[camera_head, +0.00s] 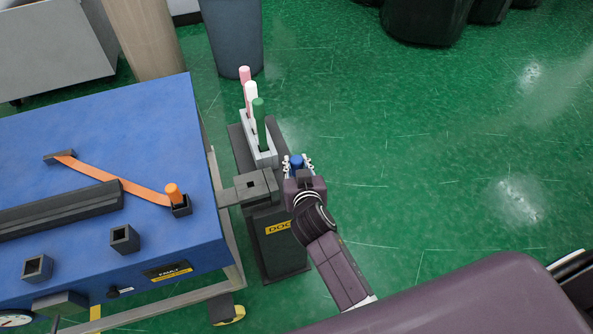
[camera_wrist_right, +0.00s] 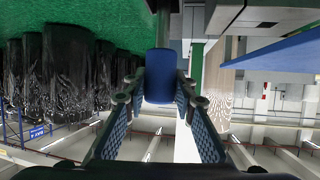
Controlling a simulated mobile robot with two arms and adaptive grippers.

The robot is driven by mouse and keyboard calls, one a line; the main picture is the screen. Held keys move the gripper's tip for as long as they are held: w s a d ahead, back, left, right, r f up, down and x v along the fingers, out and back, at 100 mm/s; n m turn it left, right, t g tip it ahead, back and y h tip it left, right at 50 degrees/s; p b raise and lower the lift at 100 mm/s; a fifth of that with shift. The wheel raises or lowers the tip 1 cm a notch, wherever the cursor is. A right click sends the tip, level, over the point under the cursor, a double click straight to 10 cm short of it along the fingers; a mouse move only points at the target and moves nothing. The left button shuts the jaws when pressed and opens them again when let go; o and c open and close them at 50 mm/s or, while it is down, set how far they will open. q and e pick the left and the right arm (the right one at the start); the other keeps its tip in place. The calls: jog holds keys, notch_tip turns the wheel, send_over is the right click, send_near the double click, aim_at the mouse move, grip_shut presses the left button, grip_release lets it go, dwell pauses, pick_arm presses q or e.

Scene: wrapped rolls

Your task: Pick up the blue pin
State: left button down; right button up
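The blue pin (camera_head: 297,161) stands at the near end of a row of pins, by the grey rack (camera_head: 265,158) on the dark dock stand. In the right wrist view the blue pin (camera_wrist_right: 160,75) is in the middle, between the fingers. My right gripper (camera_head: 298,164) has one finger on each side of it. The fingers (camera_wrist_right: 161,88) look open, with only a narrow gap to the pin, and contact is not clear. The pin's lower part is hidden by my gripper in the head view. My left gripper is in neither view.
Green (camera_head: 259,115), white (camera_head: 251,95) and pink (camera_head: 245,75) pins stand behind the blue one. A blue-topped table (camera_head: 120,190) with small black sockets and an orange strap is at left.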

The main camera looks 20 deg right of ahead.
grip_shut()
jog(key=shift+r, duration=0.15)
